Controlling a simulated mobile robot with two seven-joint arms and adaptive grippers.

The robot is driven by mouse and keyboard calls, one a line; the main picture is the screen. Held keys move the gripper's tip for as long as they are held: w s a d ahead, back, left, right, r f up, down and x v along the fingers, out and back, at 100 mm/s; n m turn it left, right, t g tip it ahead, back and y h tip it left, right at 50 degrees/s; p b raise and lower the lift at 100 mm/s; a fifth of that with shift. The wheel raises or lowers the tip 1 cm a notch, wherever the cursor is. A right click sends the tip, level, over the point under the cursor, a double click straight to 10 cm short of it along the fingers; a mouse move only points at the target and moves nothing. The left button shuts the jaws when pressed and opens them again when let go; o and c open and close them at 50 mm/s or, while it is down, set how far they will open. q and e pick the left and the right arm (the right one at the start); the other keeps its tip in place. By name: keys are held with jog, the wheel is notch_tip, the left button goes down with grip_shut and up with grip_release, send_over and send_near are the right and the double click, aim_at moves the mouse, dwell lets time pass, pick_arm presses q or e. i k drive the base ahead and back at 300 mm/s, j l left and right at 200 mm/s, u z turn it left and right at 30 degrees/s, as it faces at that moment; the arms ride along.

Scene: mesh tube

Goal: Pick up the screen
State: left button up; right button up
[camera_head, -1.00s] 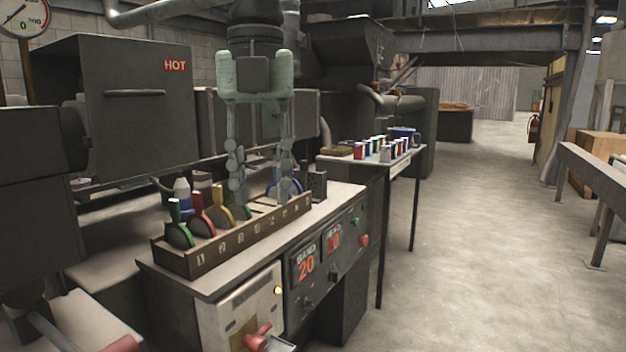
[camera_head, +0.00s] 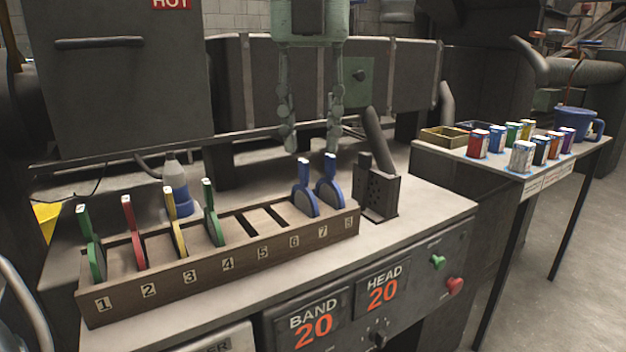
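A long wooden rack (camera_head: 210,275) with numbered slots stands on the bench. Green (camera_head: 93,252), red (camera_head: 134,232), yellow (camera_head: 175,222) and another green (camera_head: 211,212) upright screens with white-tipped handles stand at its left half. Two blue screens, one (camera_head: 303,192) left of the other (camera_head: 328,187), stand near slots 7 and 8. The slots around 5 and 6 look empty. My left gripper (camera_head: 312,145) points down with its two fingers apart, fingertips close to the blue handles in the picture; I cannot tell the depth between them. It holds nothing visible. My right gripper is not in view.
A dark perforated holder (camera_head: 378,190) stands right of the rack. A white-and-blue bottle (camera_head: 177,185) stands behind it. A side table (camera_head: 480,171) at right bears several cans and a blue mug (camera_head: 575,122). Dark machinery rises behind the bench.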

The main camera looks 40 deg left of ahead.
aim_at(327, 190)
jog(key=i+l+u, duration=1.2)
jog(key=k+l, duration=0.1)
